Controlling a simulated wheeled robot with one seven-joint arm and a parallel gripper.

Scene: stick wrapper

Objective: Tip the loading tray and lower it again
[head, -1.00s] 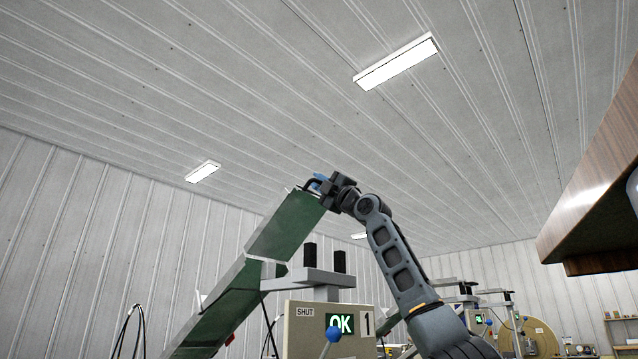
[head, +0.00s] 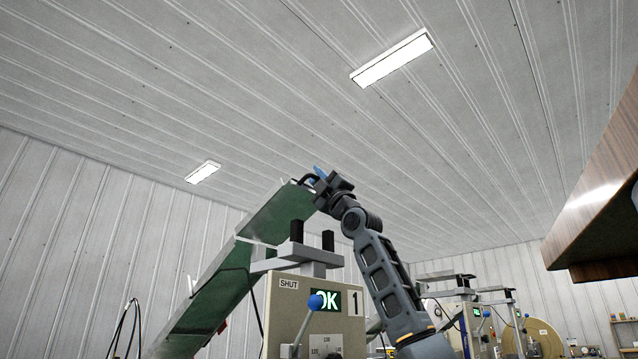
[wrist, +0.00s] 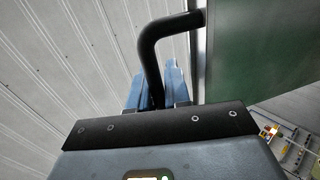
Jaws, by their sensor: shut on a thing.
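The loading tray (head: 282,215) is a long green panel with light edges. It slopes steeply, its high end at the upper right. A black bent handle sits at that end and shows close up in the wrist view (wrist: 153,52). My gripper (head: 319,177) is at the raised end, its blue fingers shut on the handle. In the wrist view the blue fingers (wrist: 158,88) are on both sides of the handle bar, and the tray's green face (wrist: 262,55) is to the right. A lower green section (head: 208,305) slopes down to the left.
A beige machine box (head: 283,318) with a lit OK sign, the number 1 and a blue-knobbed lever (head: 316,302) stands below the tray. A brown wooden edge (head: 597,215) overhangs at right.

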